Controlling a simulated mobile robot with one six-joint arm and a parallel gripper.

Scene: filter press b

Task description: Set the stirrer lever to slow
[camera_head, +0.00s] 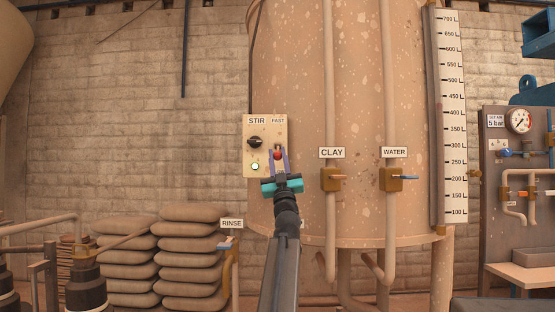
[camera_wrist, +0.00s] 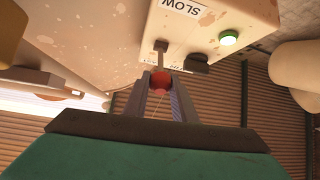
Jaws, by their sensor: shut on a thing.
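The cream STIR panel (camera_head: 249,165) is on the front of the tank, with a FAST label (camera_head: 278,121) at its upper right. In the wrist view a SLOW label (camera_wrist: 180,7) shows on the panel (camera_wrist: 225,15). The stirrer lever has a red ball knob (camera_head: 277,155), below the FAST label; in the wrist view the knob (camera_wrist: 160,82) sits at the end of a short stem. My gripper (camera_head: 278,155) is shut on this knob, one finger on each side; it also shows in the wrist view (camera_wrist: 160,85). My gripper hides the panel's lower right in the head view. The lever's exact tilt is unclear.
A black rotary knob (camera_head: 255,142) and a lit green lamp (camera_head: 255,166) are left of the lever. CLAY (camera_head: 331,179) and WATER (camera_head: 390,179) valves are on pipes to the right. Stacked sacks (camera_head: 188,258) stand at the left. Space in front of the panel looks clear.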

